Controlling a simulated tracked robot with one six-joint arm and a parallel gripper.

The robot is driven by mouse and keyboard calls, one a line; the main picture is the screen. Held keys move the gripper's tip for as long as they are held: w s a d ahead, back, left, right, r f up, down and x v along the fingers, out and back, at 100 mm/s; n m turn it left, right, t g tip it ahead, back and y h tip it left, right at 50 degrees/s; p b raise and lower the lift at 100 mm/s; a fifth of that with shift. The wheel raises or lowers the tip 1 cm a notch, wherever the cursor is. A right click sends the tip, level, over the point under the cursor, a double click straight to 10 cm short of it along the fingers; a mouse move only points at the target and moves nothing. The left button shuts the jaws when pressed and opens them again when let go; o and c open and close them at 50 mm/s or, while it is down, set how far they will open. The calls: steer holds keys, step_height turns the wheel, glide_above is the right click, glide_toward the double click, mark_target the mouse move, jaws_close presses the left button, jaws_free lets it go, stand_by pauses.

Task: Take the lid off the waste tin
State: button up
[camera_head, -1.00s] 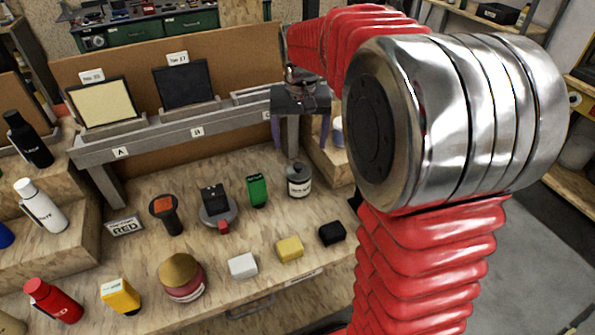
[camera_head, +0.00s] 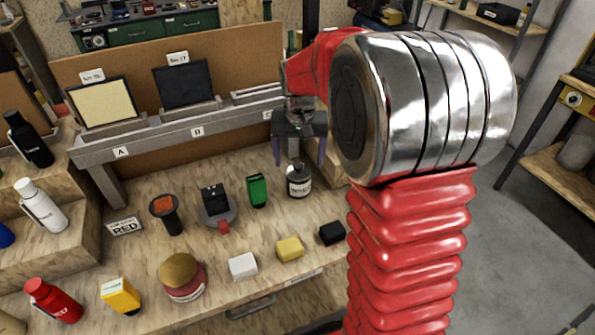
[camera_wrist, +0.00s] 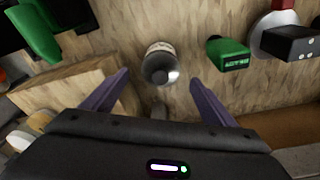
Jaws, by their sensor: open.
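The waste tin (camera_head: 299,187) is a small light can with a printed label and a dark lid (camera_head: 297,168). It stands upright on the wooden bench. In the wrist view the tin (camera_wrist: 161,48) shows from above, its dark round lid (camera_wrist: 158,71) towards me, a little beyond the fingertips. My gripper (camera_head: 300,156) has purple fingers pointing down, just above and behind the tin. The gripper (camera_wrist: 160,78) is open and empty, with the tin lined up between its fingers. I cannot tell whether a finger touches the lid.
A green box (camera_head: 257,190) stands left of the tin; it also shows in the wrist view (camera_wrist: 229,54). Black (camera_head: 332,233), yellow (camera_head: 289,248) and white (camera_head: 243,266) blocks lie in front. A grey rail (camera_head: 190,131) with panels runs behind. A wooden step (camera_wrist: 75,88) is close by.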

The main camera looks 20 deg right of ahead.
mark_target(298, 165)
steer(key=f, duration=0.3)
steer(key=shift+w+f, duration=0.1)
steer(key=shift+w, duration=0.2)
steer(key=c, duration=1.1)
